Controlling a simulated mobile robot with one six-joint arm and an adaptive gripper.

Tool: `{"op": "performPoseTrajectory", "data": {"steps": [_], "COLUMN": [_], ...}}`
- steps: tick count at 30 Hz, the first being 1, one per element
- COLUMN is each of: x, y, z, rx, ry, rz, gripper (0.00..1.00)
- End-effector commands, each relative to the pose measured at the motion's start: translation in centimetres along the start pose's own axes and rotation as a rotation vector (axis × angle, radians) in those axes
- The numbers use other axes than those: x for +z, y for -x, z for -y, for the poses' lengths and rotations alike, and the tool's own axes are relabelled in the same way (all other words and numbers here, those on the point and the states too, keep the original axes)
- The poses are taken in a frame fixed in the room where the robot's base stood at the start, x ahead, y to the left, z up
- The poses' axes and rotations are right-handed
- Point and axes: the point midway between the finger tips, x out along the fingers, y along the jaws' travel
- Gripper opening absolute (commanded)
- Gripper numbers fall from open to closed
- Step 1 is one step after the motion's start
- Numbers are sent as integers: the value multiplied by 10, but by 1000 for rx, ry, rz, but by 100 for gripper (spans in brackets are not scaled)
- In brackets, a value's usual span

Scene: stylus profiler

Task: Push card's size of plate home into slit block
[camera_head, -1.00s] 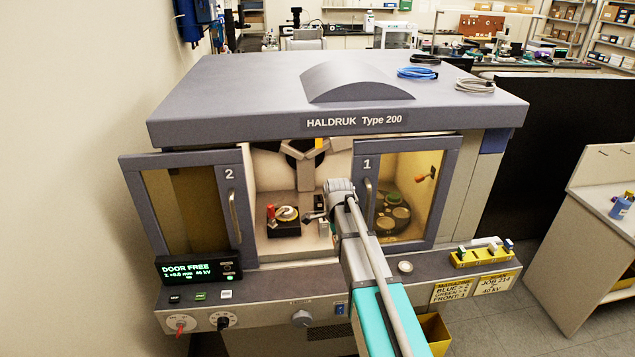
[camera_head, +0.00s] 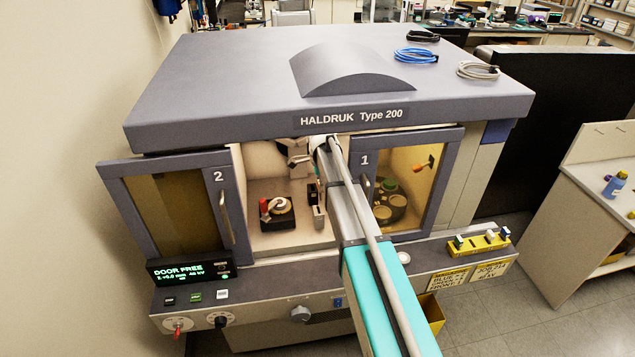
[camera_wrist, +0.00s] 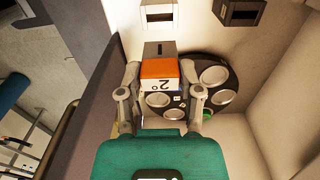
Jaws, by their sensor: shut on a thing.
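In the wrist view my gripper (camera_wrist: 160,72) is shut on a plate (camera_wrist: 158,69) with a grey end, an orange band and a white part marked "2°", upside down. The grey end, with a short dark line on it, points away from my palm. A light block with a dark slit (camera_wrist: 159,14) lies straight beyond the plate, with a gap between them. A dark block with a slit (camera_wrist: 239,13) is to its right. In the head view the light block (camera_head: 319,216) and dark block (camera_head: 313,192) stand on the chamber floor; my arm hides the plate.
A dark disc with round pockets (camera_wrist: 215,78) lies below the plate in the wrist view. A black base with a round top and red knob (camera_head: 277,212) stands left of the blocks. Doors 2 (camera_head: 172,213) and 1 (camera_head: 408,185) flank the opening.

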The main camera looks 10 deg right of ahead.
Motion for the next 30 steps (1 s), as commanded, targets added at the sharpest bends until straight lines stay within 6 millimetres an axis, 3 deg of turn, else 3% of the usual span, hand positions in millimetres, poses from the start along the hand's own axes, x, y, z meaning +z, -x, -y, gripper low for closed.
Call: {"op": "performPoseTrajectory", "data": {"steps": [11, 30], "x": [7, 6], "y": [-6, -47], "z": [0, 0], "rx": [0, 0], "ry": [9, 8], "rz": [0, 0], "gripper": [0, 0]}}
